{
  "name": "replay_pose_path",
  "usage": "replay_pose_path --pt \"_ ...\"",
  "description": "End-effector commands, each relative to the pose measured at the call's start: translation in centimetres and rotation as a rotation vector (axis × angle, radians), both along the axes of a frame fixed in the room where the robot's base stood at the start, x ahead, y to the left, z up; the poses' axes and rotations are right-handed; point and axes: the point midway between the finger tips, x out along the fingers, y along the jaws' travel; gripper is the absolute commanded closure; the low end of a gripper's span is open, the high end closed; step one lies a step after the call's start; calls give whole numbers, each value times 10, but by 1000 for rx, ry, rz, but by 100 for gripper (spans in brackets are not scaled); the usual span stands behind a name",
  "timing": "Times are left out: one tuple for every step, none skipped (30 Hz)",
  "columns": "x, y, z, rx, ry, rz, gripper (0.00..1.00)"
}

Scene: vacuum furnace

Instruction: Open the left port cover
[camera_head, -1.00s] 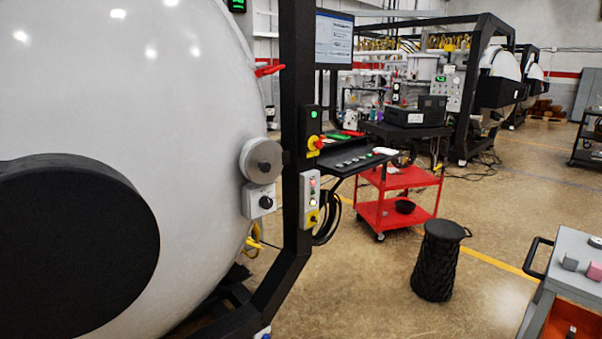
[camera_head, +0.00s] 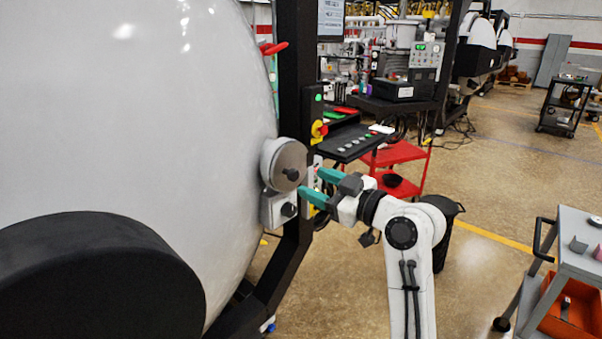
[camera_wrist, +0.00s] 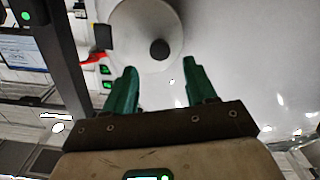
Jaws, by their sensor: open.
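A round grey port cover (camera_head: 275,164) with a dark central knob (camera_head: 291,174) sits on the right side of the big white vessel (camera_head: 130,110). It looks closed. In the wrist view the cover (camera_wrist: 128,34) and its knob (camera_wrist: 159,49) lie just beyond my fingertips. My gripper (camera_head: 311,181) has green fingers and is open and empty, pointing left toward the cover. In the wrist view my gripper (camera_wrist: 159,66) has the knob roughly centred in the gap between its fingertips. A small gap seems to separate fingers and knob, but contact is hard to judge.
A grey box with a black knob (camera_head: 279,209) sits just below the cover. A black post with a control panel (camera_head: 319,125) stands close behind my fingers. A large black disc (camera_head: 95,270) bulges at lower left. A red cart (camera_head: 400,155) and a grey cart (camera_head: 578,235) stand right.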

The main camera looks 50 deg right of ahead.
Motion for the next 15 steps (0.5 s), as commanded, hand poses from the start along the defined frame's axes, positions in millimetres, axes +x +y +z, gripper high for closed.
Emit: replay_pose_path --pt "10 1 3 1 1 2 44" --pt "16 1 2 1 2 3 44" --pt "22 2 2 1 1 3 44" --pt "26 2 2 1 1 3 44" --pt "30 2 2 1 2 2 44" --pt "35 1 2 2 1 1 44" --pt "39 2 1 2 1 1 44" --pt "41 2 1 2 2 2 44" --pt "45 2 1 2 2 2 44" --pt "47 2 0 2 3 1 44" --pt "48 2 0 1 2 2 44" --pt "50 2 0 1 1 1 44" --pt "51 2 0 1 0 0 44" --pt "51 2 0 0 0 0 44" --pt "52 2 0 0 1 0 44"
